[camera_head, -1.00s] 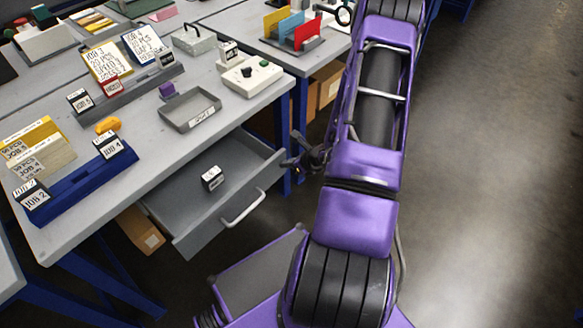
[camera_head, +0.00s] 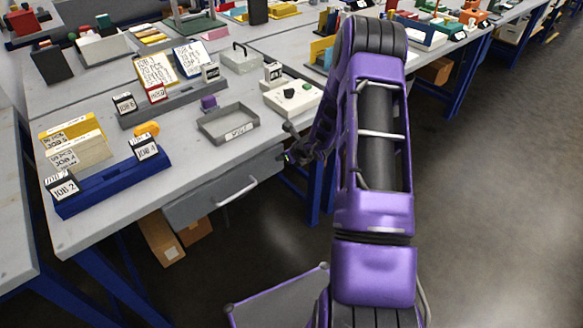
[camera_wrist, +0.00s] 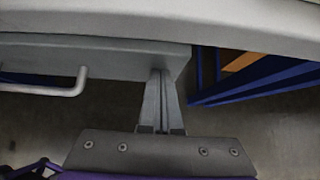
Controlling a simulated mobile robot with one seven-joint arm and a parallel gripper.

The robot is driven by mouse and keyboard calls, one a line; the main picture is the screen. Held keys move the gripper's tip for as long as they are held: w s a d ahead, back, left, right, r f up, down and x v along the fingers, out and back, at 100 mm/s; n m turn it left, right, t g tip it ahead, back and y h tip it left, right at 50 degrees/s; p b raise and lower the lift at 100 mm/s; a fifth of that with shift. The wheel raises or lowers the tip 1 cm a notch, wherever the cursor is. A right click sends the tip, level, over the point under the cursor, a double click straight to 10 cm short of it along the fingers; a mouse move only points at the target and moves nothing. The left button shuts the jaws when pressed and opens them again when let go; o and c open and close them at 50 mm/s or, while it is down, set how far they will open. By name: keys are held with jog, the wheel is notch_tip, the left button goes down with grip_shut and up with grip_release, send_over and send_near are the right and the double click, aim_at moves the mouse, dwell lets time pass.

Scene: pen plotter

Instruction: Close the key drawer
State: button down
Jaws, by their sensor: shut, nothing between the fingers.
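The grey key drawer (camera_head: 215,192) sits under the front edge of the workbench in the head view. Its front panel is close to the tabletop edge and its inside is hidden; I cannot tell whether a small gap is left. A pale bar handle (camera_head: 237,190) is on the panel. In the wrist view the drawer front (camera_wrist: 120,58) runs across the upper left, with the handle (camera_wrist: 72,88) at left. My gripper (camera_wrist: 160,76) is shut and empty, its fingertips at the panel's right end, seemingly touching it. In the head view my gripper (camera_head: 290,157) is beside that right end.
The tabletop (camera_head: 110,215) overhangs above the drawer. A grey tray (camera_head: 228,126), a blue card holder (camera_head: 110,185) and a white control box (camera_head: 292,98) stand on it. Blue table legs (camera_head: 315,190) are right of the drawer. A cardboard box (camera_head: 160,238) is below. The floor at right is clear.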

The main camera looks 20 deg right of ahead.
jog(key=shift+w+a, duration=0.15)
jog(key=shift+w, duration=0.4)
jog(key=shift+w+a, duration=0.15)
jog(key=shift+w, duration=0.4)
jog(key=shift+w+r, duration=0.1)
jog(key=shift+w, duration=0.05)
jog(key=shift+w+a+r, duration=0.1)
jog(key=shift+w+a, duration=0.05)
